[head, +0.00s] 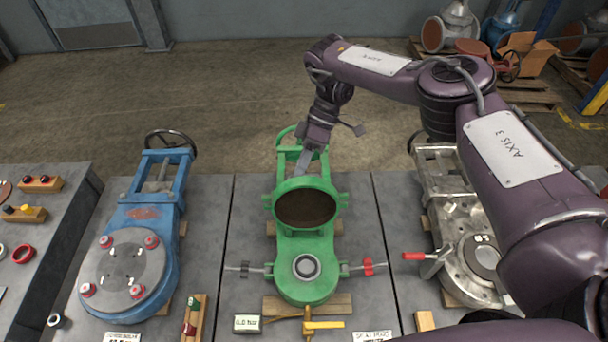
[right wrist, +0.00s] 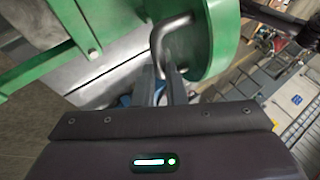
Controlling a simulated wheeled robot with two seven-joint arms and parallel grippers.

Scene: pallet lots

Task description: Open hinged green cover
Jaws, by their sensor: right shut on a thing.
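The green cover (head: 282,190) is a round disc on the green valve body (head: 302,290) at the middle of the head view. It stands tilted up, with its dark brown underside facing me. Below it, a round opening with a grey ring (head: 307,266) is exposed. My right gripper (head: 303,170) is behind the raised cover. In the right wrist view, my right gripper (right wrist: 170,75) is shut on a bent metal handle (right wrist: 165,38) fixed to the green cover (right wrist: 213,40). The cover hides the handle in the head view. My left gripper is not in view.
A blue valve (head: 150,215) stands to the left and a bare metal valve (head: 465,215) with a red-handled lever (head: 414,256) to the right. Swing bolts (head: 245,268) stick out beside the green body. My right arm crosses above the metal valve.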

